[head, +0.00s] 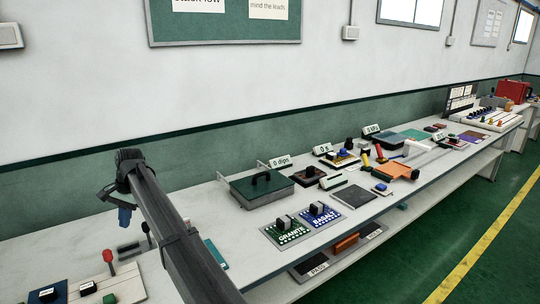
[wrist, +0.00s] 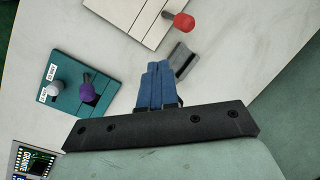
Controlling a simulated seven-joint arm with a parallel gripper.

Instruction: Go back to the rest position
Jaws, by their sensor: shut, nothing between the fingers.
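My gripper (head: 125,218) hangs fingers-down over the left part of the long white bench (head: 60,250) in the head view. Its blue fingers also show in the wrist view (wrist: 158,68), pressed together with nothing between them. It is shut and empty. My dark arm runs from the bottom of the head view up to the wrist and hides part of the bench.
A red-knobbed lever (head: 108,257) stands near my gripper. A teal panel (wrist: 85,88) with white and purple knobs shows in the wrist view. Right of my arm are a green lidded box (head: 262,190), the GRANITE board (head: 287,236) and the BASALT board (head: 318,218).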

